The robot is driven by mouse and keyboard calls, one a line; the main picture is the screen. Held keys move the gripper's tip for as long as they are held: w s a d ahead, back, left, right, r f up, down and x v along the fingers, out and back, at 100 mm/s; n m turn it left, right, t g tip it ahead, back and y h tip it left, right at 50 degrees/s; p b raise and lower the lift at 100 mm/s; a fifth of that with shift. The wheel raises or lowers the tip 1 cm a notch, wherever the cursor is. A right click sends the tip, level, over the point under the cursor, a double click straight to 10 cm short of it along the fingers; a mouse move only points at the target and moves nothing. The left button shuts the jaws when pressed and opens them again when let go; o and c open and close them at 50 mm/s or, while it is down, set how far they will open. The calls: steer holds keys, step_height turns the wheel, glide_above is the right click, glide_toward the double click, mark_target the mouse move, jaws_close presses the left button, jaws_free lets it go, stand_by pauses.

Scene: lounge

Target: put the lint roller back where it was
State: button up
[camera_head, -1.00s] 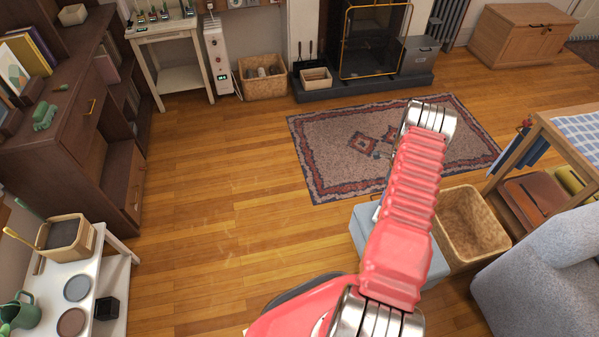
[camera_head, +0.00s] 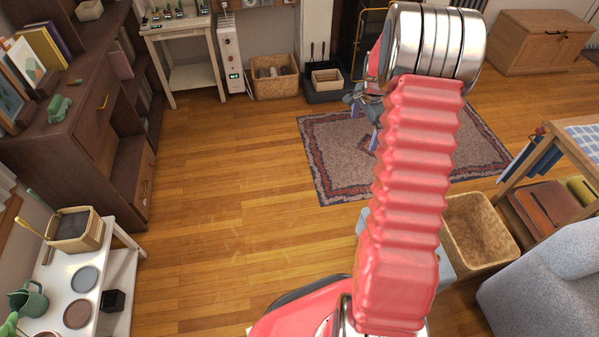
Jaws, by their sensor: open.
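I cannot make out a lint roller anywhere in this view. My gripper (camera_head: 364,118) shows small beyond my raised red arm, in front of the patterned rug. Its jaws are open, and I see nothing held between them. My arm hides part of the gripper, much of the rug and most of a grey-blue box on the floor.
A wicker basket (camera_head: 478,232) stands right of my arm, beside a grey armchair (camera_head: 545,285) and a wooden side table (camera_head: 553,140). A white bench (camera_head: 60,290) and dark shelves (camera_head: 85,130) line the left. The wooden floor (camera_head: 235,210) between is clear.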

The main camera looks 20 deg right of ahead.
steer(key=s+a+r+n+t, duration=0.1)
steer(key=s+a+r+n, duration=0.35)
steer(key=a+r, duration=0.55)
steer(key=s+a+r+n+t, duration=0.1)
steer(key=s+a+r+n, duration=0.3)
steer(key=a+r, duration=0.6)
steer(key=s+a+r+n+t, duration=0.1)
steer(key=s+a+r+n, duration=0.1)
steer(key=s+a+n, duration=0.3)
steer(key=s+a+r+n+t+y, duration=0.1)
steer(key=s+a+r+n, duration=0.1)
steer(key=s+a+n, duration=0.3)
steer(key=s+a, duration=0.4)
steer(key=s, duration=0.3)
steer(key=shift+s, duration=0.3)
steer(key=shift+a+n, duration=0.1)
steer(key=shift+n, duration=0.15)
